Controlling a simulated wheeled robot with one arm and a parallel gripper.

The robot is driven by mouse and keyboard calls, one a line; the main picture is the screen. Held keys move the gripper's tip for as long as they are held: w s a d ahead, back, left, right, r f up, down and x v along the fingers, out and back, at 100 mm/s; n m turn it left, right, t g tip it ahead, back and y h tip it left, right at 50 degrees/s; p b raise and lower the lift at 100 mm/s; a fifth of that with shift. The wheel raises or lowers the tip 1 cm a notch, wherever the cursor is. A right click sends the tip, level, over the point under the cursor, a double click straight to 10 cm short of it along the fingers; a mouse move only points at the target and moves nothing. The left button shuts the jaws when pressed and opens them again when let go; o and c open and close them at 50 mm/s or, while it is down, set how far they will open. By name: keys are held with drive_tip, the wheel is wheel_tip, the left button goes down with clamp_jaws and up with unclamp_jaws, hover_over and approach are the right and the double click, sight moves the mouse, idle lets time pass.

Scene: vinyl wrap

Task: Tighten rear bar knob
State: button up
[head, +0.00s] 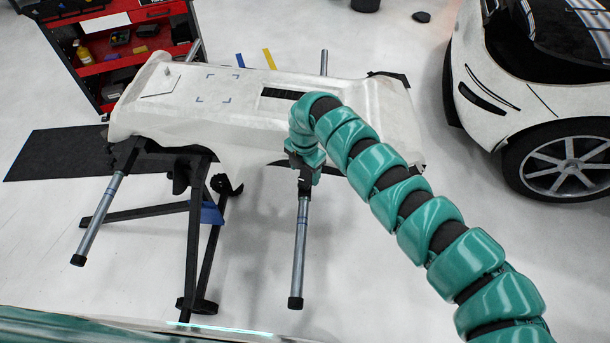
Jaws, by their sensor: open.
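A white bumper-like panel (215,105) lies across a black stand (192,240). Grey bars stick out from under it, one at the left (98,218) and one at the right (299,250), each with a black end cap. My gripper (304,188) is open and points down at the upper end of the right bar, just past the panel's near edge. I cannot tell whether it touches the bar. A black rounded part (226,186) shows on the stand to its left. No knob shows clearly at my gripper; the gripper and the panel may hide it.
A red tool cart (88,70) stands at the back left, a black mat (58,153) lies at the left. A white car (540,90) stands at the right. A blue cloth-like piece (212,214) is on the stand. The floor in front of the right bar is clear.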

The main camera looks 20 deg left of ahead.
sight(305, 181)
drive_tip(key=shift+f, duration=2.05)
drive_tip(key=shift+c, duration=0.3)
drive_tip(key=c, duration=0.9)
